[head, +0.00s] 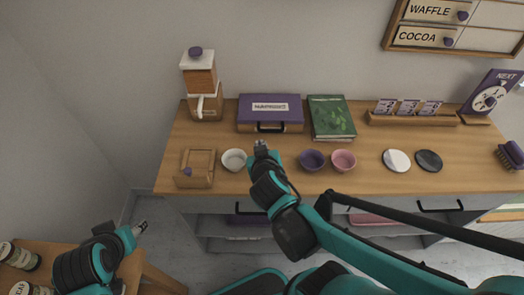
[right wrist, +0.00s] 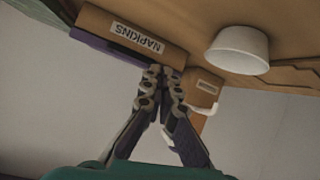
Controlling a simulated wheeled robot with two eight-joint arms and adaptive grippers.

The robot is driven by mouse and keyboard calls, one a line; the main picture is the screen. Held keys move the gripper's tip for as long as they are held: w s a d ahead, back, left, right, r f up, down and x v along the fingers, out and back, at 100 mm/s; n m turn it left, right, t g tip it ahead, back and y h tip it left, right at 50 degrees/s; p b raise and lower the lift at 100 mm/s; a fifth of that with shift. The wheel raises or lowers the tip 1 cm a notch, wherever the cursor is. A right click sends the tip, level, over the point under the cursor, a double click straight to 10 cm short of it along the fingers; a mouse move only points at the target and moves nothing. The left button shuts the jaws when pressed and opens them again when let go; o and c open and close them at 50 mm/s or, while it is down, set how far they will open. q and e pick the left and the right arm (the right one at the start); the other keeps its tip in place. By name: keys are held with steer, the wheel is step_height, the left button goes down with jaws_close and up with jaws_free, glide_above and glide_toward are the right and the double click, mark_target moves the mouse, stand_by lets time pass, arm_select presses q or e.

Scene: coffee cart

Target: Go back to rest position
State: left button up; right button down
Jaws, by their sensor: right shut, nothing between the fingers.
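My right gripper (head: 261,147) is shut and empty above the counter, in front of the napkins box, between the white bowl and the purple bowl. In the right wrist view its fingertips (right wrist: 166,73) meet in front of the napkins box (right wrist: 137,38). My left gripper (head: 140,228) is low at the left of the head view, beside the small side table. It is too small there to tell whether its fingers are apart.
The wooden counter (head: 376,181) holds a white bowl (head: 233,160), purple bowl (head: 311,160), pink bowl (head: 343,160), wooden box (head: 195,168), purple napkins box (head: 270,113), green book (head: 331,116) and dispenser (head: 201,84). Jars (head: 18,256) stand on the side table at lower left.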

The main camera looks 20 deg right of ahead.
steer(key=shift+v, duration=2.1)
steer(key=s+f+g, duration=0.1)
steer(key=s+f+g+y, duration=0.1)
steer(key=shift+s+d, duration=0.15)
steer(key=shift+s, duration=0.1)
steer(key=s+a+y, duration=0.1)
steer(key=s+a+n+g+y, duration=0.1)
steer(key=s+g, duration=0.1)
steer(key=shift+s+a+f+y, duration=0.15)
steer(key=shift+a+f+y, duration=0.15)
steer(key=shift+a+y, duration=0.1)
steer(key=shift+s+a+n, duration=0.1)
steer(key=shift+a+n, duration=0.15)
steer(key=shift+n, duration=0.05)
